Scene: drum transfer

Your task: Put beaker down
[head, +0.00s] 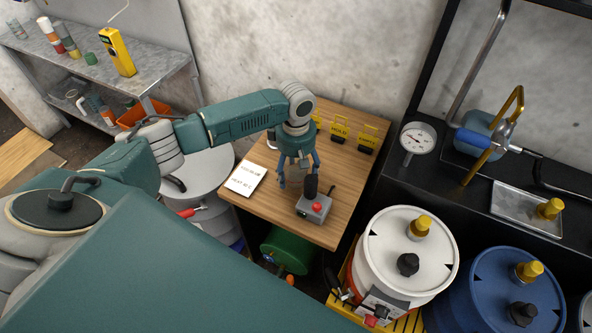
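My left gripper (298,178) reaches over the wooden table (345,185) from above and points down. Its blue fingers stand apart, and I see nothing held between them. I cannot make out a beaker clearly. A small, partly hidden object (271,139) stands near the table's left edge, behind my arm, and I cannot tell what it is. My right gripper is not in view.
A grey box with a red button (315,207) and a dark upright part sit close to the fingers. A white paper (245,179) lies to the left. Yellow tags (368,138) stand at the back. White (390,236) and blue (478,306) drums stand at front right.

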